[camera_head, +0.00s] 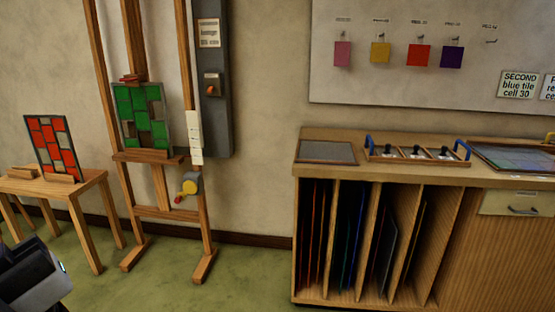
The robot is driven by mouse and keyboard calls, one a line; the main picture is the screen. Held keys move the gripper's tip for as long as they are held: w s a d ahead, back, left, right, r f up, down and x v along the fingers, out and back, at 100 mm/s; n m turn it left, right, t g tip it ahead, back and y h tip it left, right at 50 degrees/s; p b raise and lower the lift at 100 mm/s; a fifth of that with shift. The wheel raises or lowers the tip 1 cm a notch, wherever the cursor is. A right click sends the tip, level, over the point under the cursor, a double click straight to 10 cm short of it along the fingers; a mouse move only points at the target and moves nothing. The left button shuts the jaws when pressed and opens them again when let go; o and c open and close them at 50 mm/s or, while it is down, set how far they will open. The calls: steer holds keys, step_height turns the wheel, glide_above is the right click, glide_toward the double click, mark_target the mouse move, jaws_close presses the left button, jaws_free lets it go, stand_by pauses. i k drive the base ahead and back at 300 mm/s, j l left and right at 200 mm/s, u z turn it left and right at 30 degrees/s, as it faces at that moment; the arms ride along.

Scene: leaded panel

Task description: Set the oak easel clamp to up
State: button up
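The oak easel (187,80) stands against the wall at the left, its legs on the green floor. A green leaded panel (140,115) rests upright on its ledge (150,157). A small reddish clamp piece (131,79) sits at the panel's top edge. A grey fitting with a yellow round face and a red-tipped lever (188,187) is on the right leg below the ledge. The red tip points down and left. I cannot tell which of these two is the task's clamp. A dark part of my arm shows at lower left, well apart from the easel; my gripper's fingers are not visible.
A small wooden table (75,188) with a red panel (52,147) stands left of the easel. A grey wall box (213,120) with a switch is behind it. A wooden cabinet (470,235) fills the right. Green floor (245,285) is clear in front.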

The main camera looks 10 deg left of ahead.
mark_target(133, 80)
steer(key=i+u, duration=0.25)
steer(key=i, duration=0.3)
steer(key=i+l+u, duration=0.25)
steer(key=i, duration=0.35)
steer(key=i+j+u, duration=0.2)
steer(key=i+j, duration=0.15)
steer(key=i, duration=0.15)
steer(key=i+j+u, duration=0.2)
steer(key=i, duration=0.3)
steer(key=i+j, duration=0.15)
steer(key=j, duration=0.2)
steer(key=i+j+z, duration=0.1)
steer(key=j, duration=0.25)
steer(key=i+j, duration=0.15)
steer(key=j, duration=0.25)
steer(key=i+j+z, duration=0.15)
steer(key=j, duration=0.2)
steer(key=i+j, duration=0.1)
steer(key=j, duration=0.3)
